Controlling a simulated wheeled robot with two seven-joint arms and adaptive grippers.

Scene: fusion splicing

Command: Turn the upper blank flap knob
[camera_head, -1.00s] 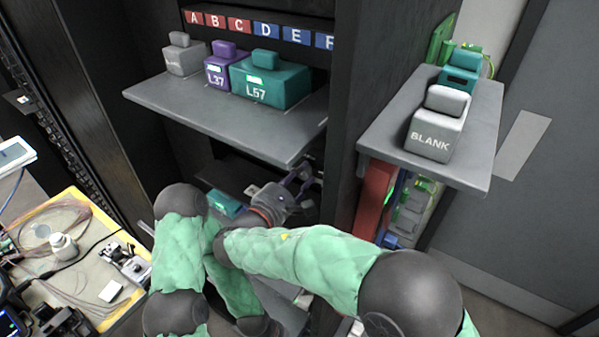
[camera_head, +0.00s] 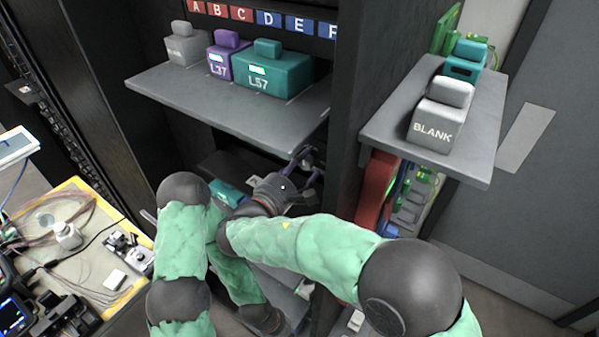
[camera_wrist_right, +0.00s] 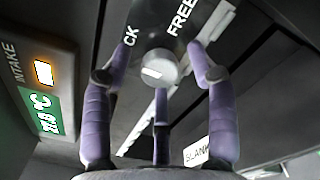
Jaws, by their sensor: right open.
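In the right wrist view, a round grey knob (camera_wrist_right: 159,69) with a pale pointer mark sits on a dark plate lettered "FREE" and, partly cut off, "CK". My right gripper (camera_wrist_right: 162,85) is open, its purple fingers spread around the knob with visible gaps at the sides. I cannot tell whether the rear finger touches it. In the head view, my right gripper (camera_head: 306,168) is under the grey shelf, inside the rack; the knob is hidden there.
The grey shelf (camera_head: 225,105) above bears grey, purple L37 and teal L57 blocks. A side shelf (camera_head: 480,150) bears a BLANK block (camera_head: 436,128) and a teal block (camera_head: 465,62). An intake display (camera_wrist_right: 42,95) stands left of the fingers. A cluttered bench (camera_head: 75,265) is at left.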

